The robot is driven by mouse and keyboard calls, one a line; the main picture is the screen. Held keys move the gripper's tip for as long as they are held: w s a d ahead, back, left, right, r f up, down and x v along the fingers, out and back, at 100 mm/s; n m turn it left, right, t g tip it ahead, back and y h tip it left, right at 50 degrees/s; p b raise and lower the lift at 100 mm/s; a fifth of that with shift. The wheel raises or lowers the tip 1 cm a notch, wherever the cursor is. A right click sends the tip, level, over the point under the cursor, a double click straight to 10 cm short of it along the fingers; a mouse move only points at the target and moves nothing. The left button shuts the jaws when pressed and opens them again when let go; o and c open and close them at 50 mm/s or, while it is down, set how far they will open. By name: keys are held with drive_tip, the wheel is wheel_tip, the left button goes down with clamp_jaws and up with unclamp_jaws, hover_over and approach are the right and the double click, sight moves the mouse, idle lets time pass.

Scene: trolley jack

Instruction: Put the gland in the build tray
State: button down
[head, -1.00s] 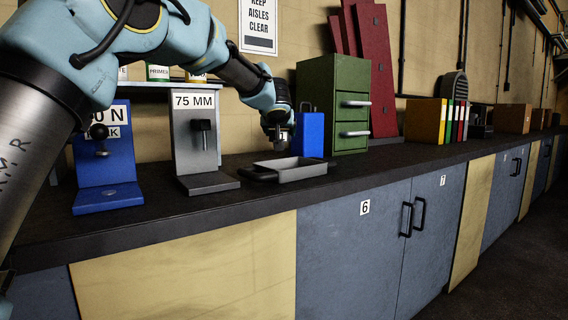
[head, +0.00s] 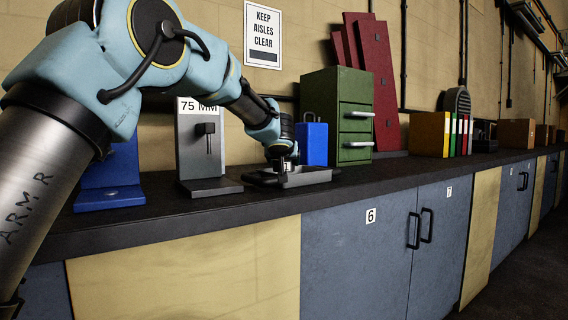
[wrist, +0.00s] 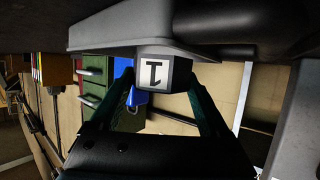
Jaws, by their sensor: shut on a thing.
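The gland is a small grey block with a white label and a black mark (wrist: 165,80), seen in the wrist view. My gripper (wrist: 160,92) is shut on it, one finger on each side. In the head view my gripper (head: 284,168) points down over the left part of a shallow grey tray (head: 318,176) on the bench, taken to be the build tray. The tray (wrist: 105,32) also fills the top of the wrist view, right by the gland. I cannot tell whether the gland touches it. The gland is hardly visible in the head view.
A grey stand marked 75 MM (head: 190,150) and a blue stand (head: 110,185) are left of the tray. A blue box (head: 314,145) and a green drawer cabinet (head: 338,110) stand close behind it. The bench front edge (head: 240,212) is clear.

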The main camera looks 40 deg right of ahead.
drive_tip(key=shift+f, duration=0.45)
unclamp_jaws()
drive_tip(key=shift+r, duration=0.35)
drive_tip(key=p+v, duration=0.1)
drive_tip(key=v, duration=1.1)
drive_tip(key=shift+r, duration=0.25)
